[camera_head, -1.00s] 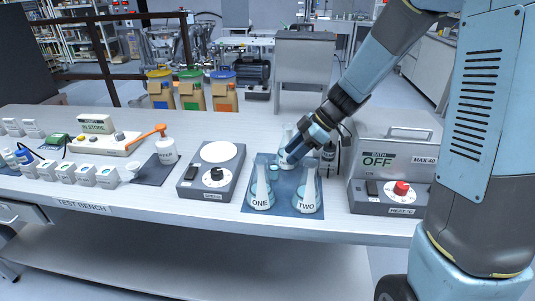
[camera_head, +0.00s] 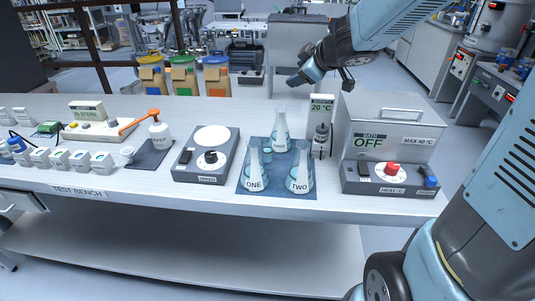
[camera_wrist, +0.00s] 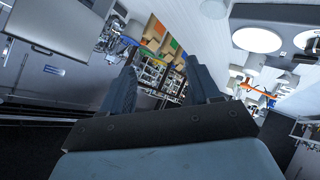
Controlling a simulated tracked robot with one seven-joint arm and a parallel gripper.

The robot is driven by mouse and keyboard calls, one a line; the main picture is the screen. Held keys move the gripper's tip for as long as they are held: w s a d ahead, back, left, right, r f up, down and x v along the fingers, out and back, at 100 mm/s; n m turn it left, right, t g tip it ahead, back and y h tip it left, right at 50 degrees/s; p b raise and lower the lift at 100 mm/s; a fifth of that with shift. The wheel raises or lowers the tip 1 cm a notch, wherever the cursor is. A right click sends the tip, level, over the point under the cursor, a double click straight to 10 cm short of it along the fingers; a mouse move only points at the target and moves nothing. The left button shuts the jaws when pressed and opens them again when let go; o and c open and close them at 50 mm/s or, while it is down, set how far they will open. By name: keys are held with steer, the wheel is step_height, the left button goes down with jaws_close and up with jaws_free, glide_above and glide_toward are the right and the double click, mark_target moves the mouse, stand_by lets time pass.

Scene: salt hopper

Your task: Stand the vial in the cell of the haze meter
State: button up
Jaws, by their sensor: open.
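My gripper (camera_head: 298,79) is raised above the back of the bench, with nothing seen in it. In the wrist view its two dark fingers (camera_wrist: 160,88) stand apart with empty space between them. A low white instrument (camera_head: 97,131) with a display reading like "IN STORE" and a yellow button stands at the bench's left; I cannot tell whether it is the haze meter. I cannot pick out the vial for certain. A small blue-topped item (camera_head: 15,145) stands at the far left, and a small clear piece sits among the flasks, too small to name.
Flasks ONE (camera_head: 254,179), TWO (camera_head: 299,179) and a third (camera_head: 281,136) stand on a blue mat (camera_head: 240,187). A stirrer (camera_head: 187,174) is left of them, the bath (camera_head: 388,130) right. A white bottle (camera_head: 160,136) stands farther left. Bins (camera_head: 183,80) lie behind.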

steer(key=s+d+r+m+h, duration=0.3)
steer(key=s+d+m+h, duration=0.15)
steer(key=d, duration=0.35)
steer(key=s+d+r+m+h, duration=0.3)
steer(key=s+d+m+h, duration=0.15)
steer(key=s+d, duration=0.2)
steer(key=s+a+f+m+g+y, duration=0.1)
steer(key=s+f+m+g+y, duration=0.1)
steer(key=s, duration=0.6)
steer(key=s+f+m+g+y, duration=0.2)
steer(key=s+m, duration=0.1)
steer(key=s, duration=0.6)
steer(key=n+g, duration=0.5)
steer(key=n, duration=0.4)
glide_above(267, 146)
steer(key=shift+h, duration=0.4)
steer(key=f, duration=1)
steer(key=s+f, duration=0.1)
steer(key=f, duration=0.4)
steer(key=shift+a, duration=0.25)
steer(key=shift+w+d+f, duration=0.1)
steer(key=shift+w+f, duration=0.05)
steer(key=shift+f, duration=0.7)
steer(key=shift+w+d+f, duration=0.1)
steer(key=shift+w+f, duration=0.05)
steer(key=shift+f, duration=0.65)
steer(key=shift+w+d+f, duration=0.1)
steer(key=shift+w+f, duration=0.05)
steer(key=shift+f, duration=0.7)
